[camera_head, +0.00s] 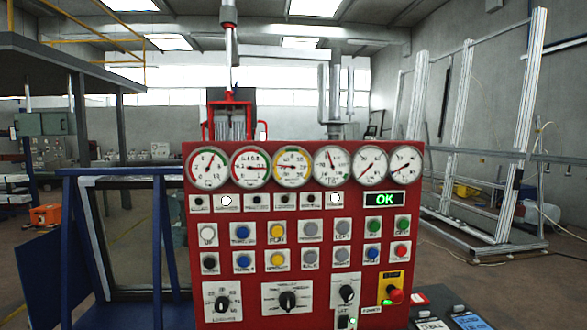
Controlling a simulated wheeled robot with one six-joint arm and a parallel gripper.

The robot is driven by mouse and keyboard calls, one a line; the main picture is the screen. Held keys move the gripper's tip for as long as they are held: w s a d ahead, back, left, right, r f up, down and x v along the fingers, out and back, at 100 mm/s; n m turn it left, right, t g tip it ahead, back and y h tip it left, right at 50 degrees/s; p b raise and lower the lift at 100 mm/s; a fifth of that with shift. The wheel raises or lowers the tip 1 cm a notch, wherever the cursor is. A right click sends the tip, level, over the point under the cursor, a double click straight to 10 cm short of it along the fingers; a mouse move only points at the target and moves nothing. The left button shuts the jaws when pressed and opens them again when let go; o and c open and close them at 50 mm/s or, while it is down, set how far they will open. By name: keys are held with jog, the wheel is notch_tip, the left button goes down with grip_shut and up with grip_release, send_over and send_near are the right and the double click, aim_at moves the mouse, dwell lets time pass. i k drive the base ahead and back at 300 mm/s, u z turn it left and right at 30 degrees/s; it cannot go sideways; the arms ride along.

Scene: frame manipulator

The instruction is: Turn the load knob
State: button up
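A red control panel (325,262) stands upright in front of me. Along its bottom are three black rotary knobs on white plates: a left knob (222,303), a middle knob (288,300) and a right knob (347,294). The left and middle knobs have scale marks around them. The labels are too small to read surely, so I cannot tell which is the load knob. My gripper is not in view, and nothing covers the knobs.
Above the knobs are several push buttons, a green OK display (384,199) and a row of round gauges (291,167). A red button on a yellow plate (391,291) is right of the knobs. A blue frame (118,172) stands left. A metal frame (480,150) stands right.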

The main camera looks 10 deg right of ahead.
aim_at(221, 306)
jog(key=z, duration=0.1)
jog(key=k, duration=0.4)
jog(key=u, duration=0.8)
jog(key=i, duration=0.85)
jog(key=u, duration=0.1)
